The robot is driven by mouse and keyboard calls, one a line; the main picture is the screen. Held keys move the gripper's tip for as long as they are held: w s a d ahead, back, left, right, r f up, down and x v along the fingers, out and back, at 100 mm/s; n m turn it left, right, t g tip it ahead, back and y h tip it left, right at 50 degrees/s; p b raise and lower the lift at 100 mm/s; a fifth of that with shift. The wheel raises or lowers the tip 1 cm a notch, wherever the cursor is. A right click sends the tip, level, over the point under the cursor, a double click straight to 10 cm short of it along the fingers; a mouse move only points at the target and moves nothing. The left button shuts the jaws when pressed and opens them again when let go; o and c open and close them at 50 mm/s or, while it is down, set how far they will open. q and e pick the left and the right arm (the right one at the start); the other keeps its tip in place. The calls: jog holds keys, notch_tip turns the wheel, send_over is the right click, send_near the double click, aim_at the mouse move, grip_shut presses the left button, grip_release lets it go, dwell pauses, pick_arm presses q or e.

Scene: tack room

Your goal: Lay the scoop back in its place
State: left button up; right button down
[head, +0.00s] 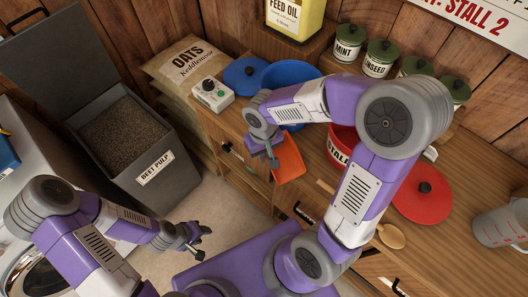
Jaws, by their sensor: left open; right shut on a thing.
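The orange scoop (290,162) is in my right gripper (270,154), which is shut on it near its left side. The scoop hangs over the front edge of the wooden counter, left of the red STALL bucket. The fingers and arm hide part of its grip. My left gripper (191,245) is open and empty, low over the floor in front of the drawers. The open grey BEET PULP bin (160,165) stands at the left, full of brown feed. I cannot tell which spot is the scoop's place.
The wooden counter (307,205) holds a blue bucket (290,72), blue lid (244,77), red bucket (340,148), red lid (422,199), white box with a dial (212,94), wooden spoon (390,236) and measuring jug (503,226). Green-lidded tins (377,58) line the back. The OATS sack (187,67) stands left.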

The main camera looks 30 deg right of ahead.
jog(key=shift+f+b, duration=0.3)
jog(key=shift+f, duration=0.1)
jog(key=c, duration=1.2)
grip_release()
notch_tip(320, 180, up, 8)
jog(key=p, duration=0.2)
jog(key=shift+f+p, duration=0.2)
jog(key=shift+p, duration=0.15)
